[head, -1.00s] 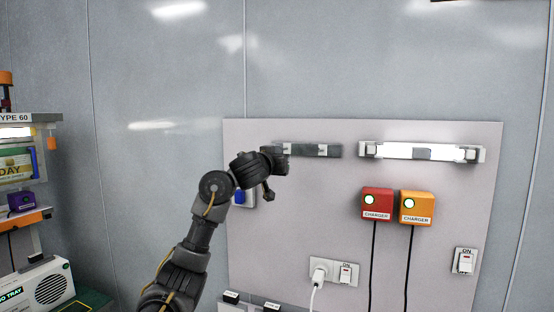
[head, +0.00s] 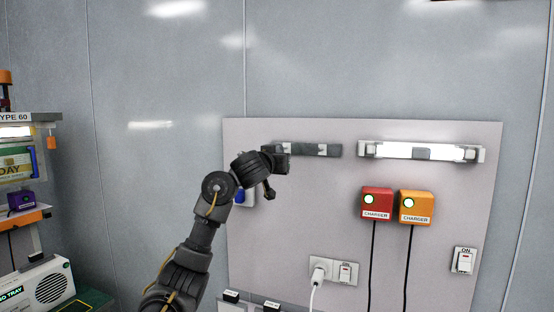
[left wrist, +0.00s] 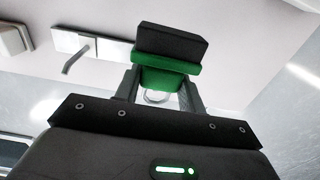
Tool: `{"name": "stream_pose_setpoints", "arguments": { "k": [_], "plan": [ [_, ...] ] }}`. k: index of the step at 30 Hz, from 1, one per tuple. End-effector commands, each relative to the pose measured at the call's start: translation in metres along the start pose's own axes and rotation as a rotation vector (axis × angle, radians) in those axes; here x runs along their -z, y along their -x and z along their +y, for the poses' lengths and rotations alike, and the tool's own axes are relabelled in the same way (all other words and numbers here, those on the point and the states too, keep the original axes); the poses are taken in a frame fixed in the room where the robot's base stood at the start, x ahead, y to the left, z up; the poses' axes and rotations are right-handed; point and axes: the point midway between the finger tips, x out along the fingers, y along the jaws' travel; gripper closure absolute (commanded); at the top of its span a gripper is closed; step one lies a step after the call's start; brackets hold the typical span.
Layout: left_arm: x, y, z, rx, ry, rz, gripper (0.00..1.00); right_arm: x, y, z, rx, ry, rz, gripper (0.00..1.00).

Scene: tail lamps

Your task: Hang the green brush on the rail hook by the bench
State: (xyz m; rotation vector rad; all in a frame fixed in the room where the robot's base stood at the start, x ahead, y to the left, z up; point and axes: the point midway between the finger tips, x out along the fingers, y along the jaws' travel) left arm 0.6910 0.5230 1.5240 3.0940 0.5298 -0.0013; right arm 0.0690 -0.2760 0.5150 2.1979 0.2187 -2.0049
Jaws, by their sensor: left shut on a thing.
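My left gripper (head: 277,161) is raised in front of the back panel, close to the left end of a dark rail (head: 322,150) with pale hook plates. In the left wrist view, my left gripper (left wrist: 160,92) is shut on the green brush (left wrist: 170,79), which has a dark block (left wrist: 172,43) along its far side. A pale ring shows between the fingers. A metal hook (left wrist: 76,59) on a pale plate shows to the left of the brush, apart from it in the picture. In the head view the arm mostly hides the brush. My right gripper is not in view.
A lit lamp bar (head: 420,152) is right of the rail. Below it are a red charger (head: 377,203) and an orange charger (head: 416,207) with hanging cables. A socket with a white plug (head: 320,273) is lower down. A shelf unit stands at the far left.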

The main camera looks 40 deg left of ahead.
Motion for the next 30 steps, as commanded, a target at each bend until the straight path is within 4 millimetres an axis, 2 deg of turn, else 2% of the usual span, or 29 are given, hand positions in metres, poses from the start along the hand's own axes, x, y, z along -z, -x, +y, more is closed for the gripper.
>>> {"name": "stream_pose_setpoints", "arguments": {
  "k": [18,30],
  "plan": [
    [0.0,-0.021,0.0,-0.001,-0.001,0.0,0.84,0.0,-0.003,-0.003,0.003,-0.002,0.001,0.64],
    [0.0,-0.023,0.0,0.0,0.0,0.001,0.84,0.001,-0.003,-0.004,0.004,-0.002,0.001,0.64]
  ]
}}
